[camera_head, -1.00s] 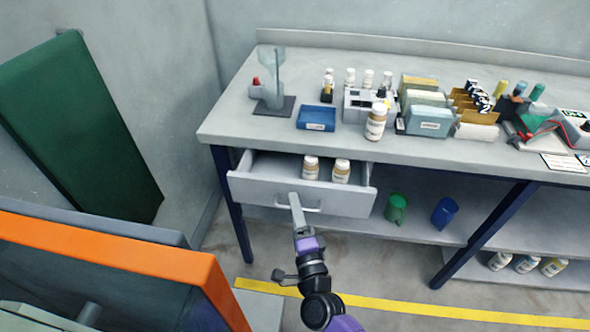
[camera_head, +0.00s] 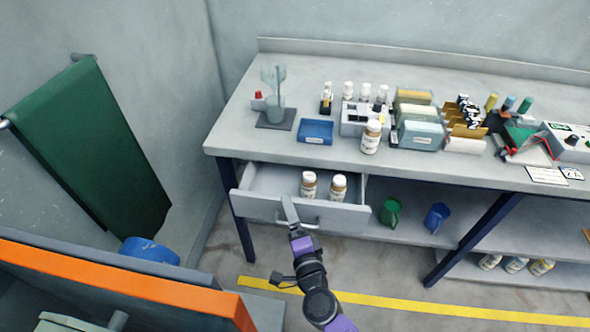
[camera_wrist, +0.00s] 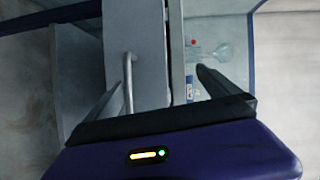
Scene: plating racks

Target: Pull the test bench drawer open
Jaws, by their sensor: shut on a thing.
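The drawer (camera_head: 255,206) under the left end of the test bench (camera_head: 230,143) stands open, with its inside and two capped bottles (camera_head: 309,184) (camera_head: 338,187) showing. Its pale bar handle (camera_wrist: 128,80) is on the front face. My gripper (camera_head: 287,200) is at the middle of the drawer front, overlapping it and partly covering the handle. In the wrist view my fingers (camera_wrist: 160,85) lie on either side of the handle and the front panel, shut on the handle as far as I can tell; the contact itself is not clear.
On the bench are a blue tray (camera_head: 315,131), a stand (camera_head: 275,115), bottles and racks. A green cup (camera_head: 390,212) and a blue cup (camera_head: 437,217) stand on the lower shelf. An orange-edged panel (camera_head: 120,280) is at the lower left. A dark blue bench leg (camera_head: 475,240) stands at right.

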